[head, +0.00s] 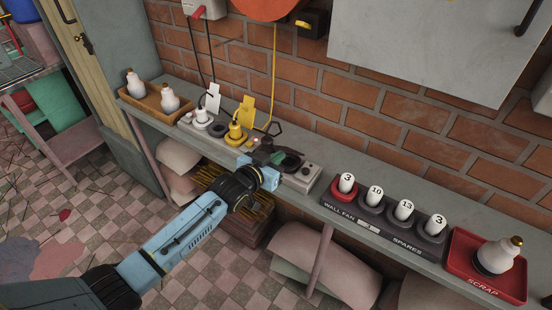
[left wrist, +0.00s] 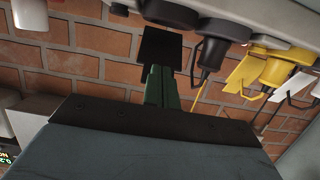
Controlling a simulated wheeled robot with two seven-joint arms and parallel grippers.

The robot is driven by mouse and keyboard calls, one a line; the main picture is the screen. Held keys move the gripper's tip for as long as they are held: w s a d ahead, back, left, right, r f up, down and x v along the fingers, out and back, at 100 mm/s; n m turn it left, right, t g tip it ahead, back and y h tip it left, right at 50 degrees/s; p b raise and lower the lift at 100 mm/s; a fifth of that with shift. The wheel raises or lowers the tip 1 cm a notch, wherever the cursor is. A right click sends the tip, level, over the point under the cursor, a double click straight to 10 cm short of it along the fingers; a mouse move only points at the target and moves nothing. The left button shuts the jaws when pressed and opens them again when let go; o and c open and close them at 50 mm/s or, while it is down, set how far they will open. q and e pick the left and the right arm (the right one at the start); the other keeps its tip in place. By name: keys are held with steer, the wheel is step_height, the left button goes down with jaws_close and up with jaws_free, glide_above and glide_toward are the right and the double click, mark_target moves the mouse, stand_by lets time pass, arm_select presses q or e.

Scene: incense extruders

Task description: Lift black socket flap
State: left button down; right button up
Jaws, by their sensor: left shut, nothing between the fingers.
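The socket strip (head: 303,180) lies on the wall shelf, its right end beside my left gripper (head: 277,164). In the left wrist view, which looks upside down, a square black flap (left wrist: 160,45) stands out from the strip. The green fingers of my left gripper (left wrist: 160,84) are together and empty, their tips at the flap; I cannot tell if they touch it. A dark round socket (head: 290,162) shows just past the gripper in the head view. A black plug (left wrist: 210,52) is beside the flap. My right gripper is not in view.
A yellow plug (head: 236,132) and a white plug (head: 201,115) stand on the strip, with tags and cords. A wooden tray (head: 145,102) is at left. A rack of numbered bulbs (head: 378,217) and a red scrap tray (head: 466,268) are at right. A brick wall is behind.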

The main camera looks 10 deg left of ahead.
mark_target(283, 150)
arm_select(q)
steer(key=shift+w+d+r+p, duration=0.25)
steer(key=shift+w+r+p, duration=0.05)
steer(key=shift+w+r, duration=0.35)
steer(key=shift+w+d+r+p, duration=0.25)
steer(key=shift+w+r+p, duration=0.05)
steer(key=shift+w+r, duration=0.35)
steer(key=shift+w+d+r+b, duration=0.2)
steer(key=shift+w+d+b, duration=0.05)
steer(key=shift+w, duration=0.45)
steer(key=shift+w+d+r+b, duration=0.2)
steer(key=shift+w+d+b, duration=0.05)
steer(key=shift+w, duration=0.45)
steer(key=shift+w, duration=0.1)
